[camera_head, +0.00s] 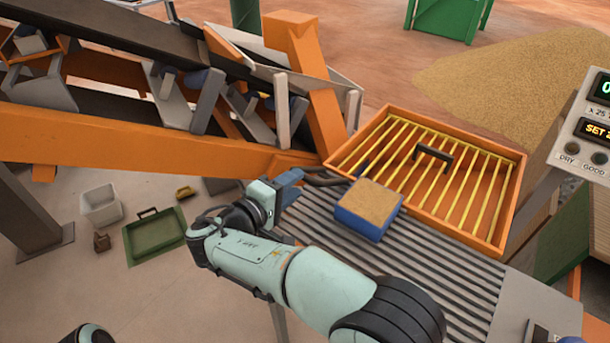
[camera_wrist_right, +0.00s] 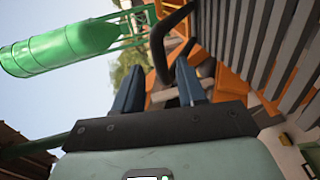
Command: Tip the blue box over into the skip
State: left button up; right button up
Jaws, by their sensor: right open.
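The blue box (camera_head: 358,222) sits on the grey ribbed surface, its top filled level with sandy material. My right gripper (camera_head: 298,177) is left of the box, its blue fingers close to a dark curved bar (camera_head: 326,179). In the right wrist view the fingers (camera_wrist_right: 159,72) are apart, and the dark bar (camera_wrist_right: 158,48) shows between and beyond their tips; contact cannot be told. I cannot tell for certain which container is the skip; a green open tray (camera_head: 155,255) with a handle lies on the floor at left. My left gripper is not in view.
An orange tray (camera_head: 508,204) with yellow bars and a dark handle (camera_head: 433,154) lies behind the ribbed surface (camera_head: 432,257). An orange conveyor frame (camera_head: 130,140) blocks the left back. A white bin (camera_head: 100,206) stands on the floor. A display panel (camera_head: 590,125) stands at right.

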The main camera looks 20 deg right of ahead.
jog(key=x, duration=0.5)
